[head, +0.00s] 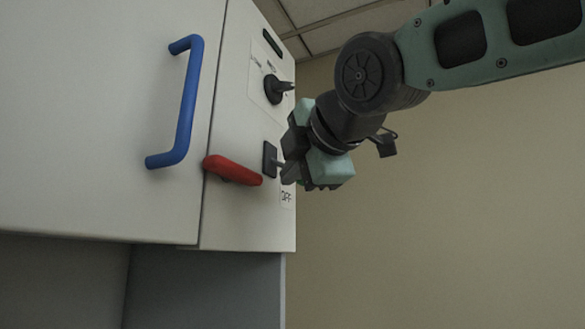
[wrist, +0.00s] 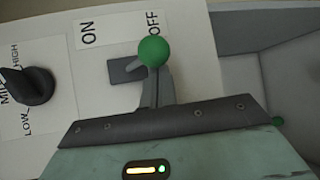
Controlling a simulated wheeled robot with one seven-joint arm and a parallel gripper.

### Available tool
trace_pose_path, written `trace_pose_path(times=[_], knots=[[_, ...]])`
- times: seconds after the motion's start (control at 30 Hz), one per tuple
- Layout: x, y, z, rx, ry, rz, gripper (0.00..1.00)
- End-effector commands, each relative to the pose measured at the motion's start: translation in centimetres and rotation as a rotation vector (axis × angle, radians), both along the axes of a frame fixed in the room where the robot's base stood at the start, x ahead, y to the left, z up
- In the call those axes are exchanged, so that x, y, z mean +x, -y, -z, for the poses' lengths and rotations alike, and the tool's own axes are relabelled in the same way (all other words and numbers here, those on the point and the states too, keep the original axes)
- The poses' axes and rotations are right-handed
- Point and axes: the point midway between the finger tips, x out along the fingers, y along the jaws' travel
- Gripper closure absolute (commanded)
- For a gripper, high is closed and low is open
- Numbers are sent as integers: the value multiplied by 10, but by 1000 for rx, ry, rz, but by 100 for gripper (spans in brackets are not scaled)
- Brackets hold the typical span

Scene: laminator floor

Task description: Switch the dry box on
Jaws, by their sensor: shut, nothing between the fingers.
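The dry box appears to be the pale cabinet (head: 245,120). Its switch has a dark plate (head: 269,159), which also shows in the wrist view (wrist: 122,70). A green ball (wrist: 153,51), apparently the lever's knob, appears at the OFF end of the plate. The ON label (wrist: 88,32) and OFF label (wrist: 155,20) lie at opposite ends. My gripper (head: 284,168) is shut and empty, close in front of the plate. In the wrist view the gripper (wrist: 164,88) overlaps the lever below the ball; I cannot tell whether they touch.
A black rotary knob (head: 274,88) sits above the switch. A red handle (head: 232,170) sticks out just left of my gripper. A blue door handle (head: 181,105) is farther left. Open room lies right of the cabinet, before the beige wall (head: 450,210).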

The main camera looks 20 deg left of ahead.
Motion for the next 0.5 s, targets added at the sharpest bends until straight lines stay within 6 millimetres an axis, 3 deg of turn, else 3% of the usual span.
trace_pose_path(times=[0.5], knots=[[0, 3, -8, -75, -5, 0, 100]])
